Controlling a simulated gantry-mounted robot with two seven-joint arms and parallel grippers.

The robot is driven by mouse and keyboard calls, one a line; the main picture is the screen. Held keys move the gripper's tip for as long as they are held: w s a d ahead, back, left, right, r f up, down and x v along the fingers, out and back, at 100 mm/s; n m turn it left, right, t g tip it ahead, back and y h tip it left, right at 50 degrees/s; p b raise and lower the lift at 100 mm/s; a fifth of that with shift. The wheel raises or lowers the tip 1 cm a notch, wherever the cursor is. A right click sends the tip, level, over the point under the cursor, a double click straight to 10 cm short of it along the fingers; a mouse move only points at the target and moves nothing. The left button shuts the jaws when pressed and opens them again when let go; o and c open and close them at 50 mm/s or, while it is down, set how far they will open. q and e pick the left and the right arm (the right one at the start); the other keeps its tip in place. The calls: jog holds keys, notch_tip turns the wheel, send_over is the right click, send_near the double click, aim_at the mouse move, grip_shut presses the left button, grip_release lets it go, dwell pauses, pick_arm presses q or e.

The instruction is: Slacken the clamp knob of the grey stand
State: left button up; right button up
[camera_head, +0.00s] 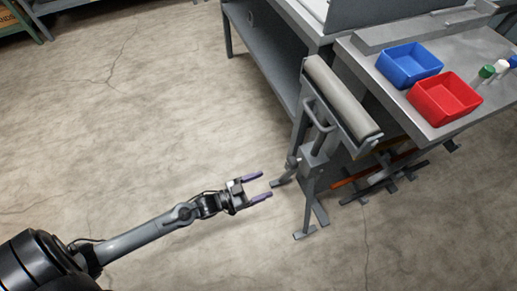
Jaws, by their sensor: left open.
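The grey stand (310,179) stands on the floor beside the workbench, on splayed legs, with a long grey roller (341,101) across its top. A small dark part on its post (293,162) may be the clamp knob; it is too small to tell for sure. My left gripper (264,185) is open and empty, its two purple-tipped fingers pointing right toward the stand's lower post. It is to the left of the stand and apart from it in the picture. My right gripper does not show.
A grey workbench (462,120) at the right holds a blue bin (409,64), a red bin (444,98) and small green- and white-topped containers (487,72). An orange bar (352,181) and grey legs lie low under it. The concrete floor (130,130) at left is clear.

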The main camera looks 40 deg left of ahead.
aim_at(288, 165)
pick_arm(q)
jog(key=shift+m, duration=0.5)
jog(key=w+r, duration=0.1)
jog(key=w, duration=0.1)
jog(key=w+d+r+b, duration=0.1)
jog(key=w, duration=0.2)
jog(key=w+d+r+b, duration=0.1)
jog(key=w, duration=0.2)
jog(key=b+x, duration=0.2)
jog(key=x, duration=0.1)
jog(key=shift+w+d+r, duration=0.1)
jog(key=shift+d, duration=0.15)
jog(key=shift+w+d, duration=0.2)
jog(key=shift+w, duration=0.15)
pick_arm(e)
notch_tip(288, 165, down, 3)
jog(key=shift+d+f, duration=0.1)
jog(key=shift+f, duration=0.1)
pick_arm(q)
jog(key=c, duration=1)
